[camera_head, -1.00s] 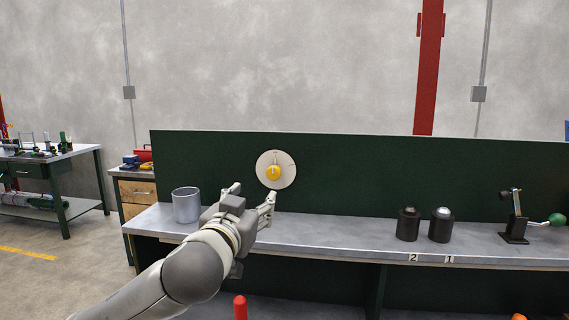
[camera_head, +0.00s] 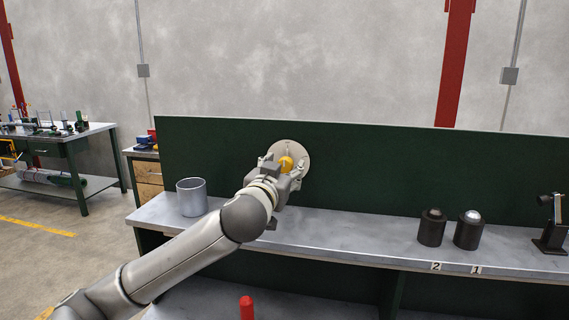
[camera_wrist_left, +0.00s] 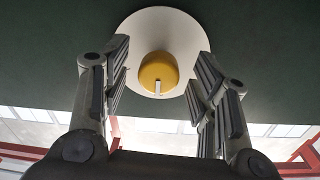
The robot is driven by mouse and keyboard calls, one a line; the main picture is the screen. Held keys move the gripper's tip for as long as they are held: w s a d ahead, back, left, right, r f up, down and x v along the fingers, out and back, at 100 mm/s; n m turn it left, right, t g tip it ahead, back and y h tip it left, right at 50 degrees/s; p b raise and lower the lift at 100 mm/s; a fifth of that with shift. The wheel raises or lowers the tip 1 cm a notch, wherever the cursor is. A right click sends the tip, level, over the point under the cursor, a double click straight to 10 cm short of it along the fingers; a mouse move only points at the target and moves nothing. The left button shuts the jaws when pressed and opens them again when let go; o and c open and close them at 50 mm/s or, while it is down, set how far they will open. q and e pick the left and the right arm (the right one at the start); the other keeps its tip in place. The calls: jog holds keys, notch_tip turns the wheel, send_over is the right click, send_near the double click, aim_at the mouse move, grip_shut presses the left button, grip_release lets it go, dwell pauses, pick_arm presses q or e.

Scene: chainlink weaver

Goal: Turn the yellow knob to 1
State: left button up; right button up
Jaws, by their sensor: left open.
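The yellow knob (camera_head: 286,163) sits on a round pale dial plate (camera_head: 301,152) on the dark green back panel. In the left wrist view the knob (camera_wrist_left: 158,73) shows a white mark at its lower edge, in front of the white plate (camera_wrist_left: 150,24). My left gripper (camera_head: 283,170) is open in front of the dial. In the left wrist view its fingers (camera_wrist_left: 162,75) stand on both sides of the knob, with gaps between them and it. The dial's numbers cannot be read. My right gripper is not in view.
A grey metal cup (camera_head: 192,198) stands on the bench (camera_head: 330,238) left of my arm. Two dark cylinders, one at label 2 (camera_head: 431,228) and one at label 1 (camera_head: 468,231), and a lever stand (camera_head: 552,226) are at the right. The bench middle is clear.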

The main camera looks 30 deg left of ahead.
pick_arm(q)
jog(key=shift+w+a+r, duration=0.1)
jog(key=shift+w+a, duration=0.05)
jog(key=shift+w, duration=0.6)
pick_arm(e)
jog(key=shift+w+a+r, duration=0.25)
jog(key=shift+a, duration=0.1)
pick_arm(q)
jog(key=c, duration=1)
jog(key=shift+c, duration=0.2)
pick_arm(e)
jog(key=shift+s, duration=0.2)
